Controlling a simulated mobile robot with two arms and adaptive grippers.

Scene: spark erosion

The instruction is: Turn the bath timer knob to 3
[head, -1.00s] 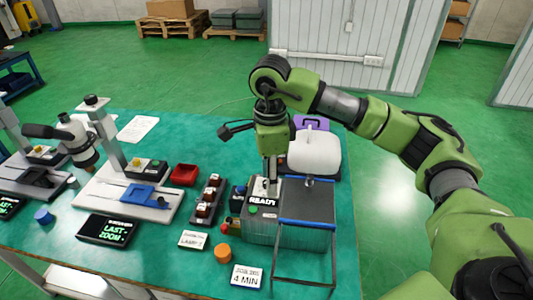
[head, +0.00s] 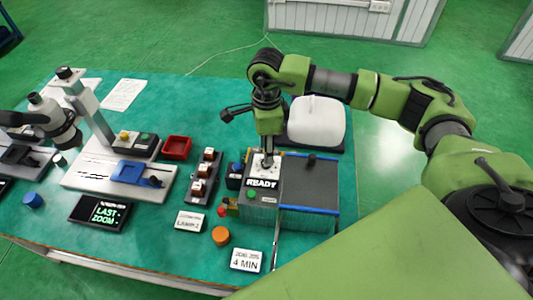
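The bath (head: 308,182) is a grey box with a dark top and blue edging, right of the table's middle. Its light control panel (head: 262,172) on the left side shows the word READY and a green button (head: 251,195). My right gripper (head: 267,161) points straight down over the back part of this panel, its tip at or just above the surface. The timer knob cannot be made out; the gripper covers that spot. Whether the fingers are open or shut is too small to tell.
A card reading 4 MIN (head: 246,260) and an orange round piece (head: 221,236) lie in front of the bath. A rack of small bottles (head: 203,177) and a red tray (head: 176,148) stand left. A white container (head: 316,122) stands behind.

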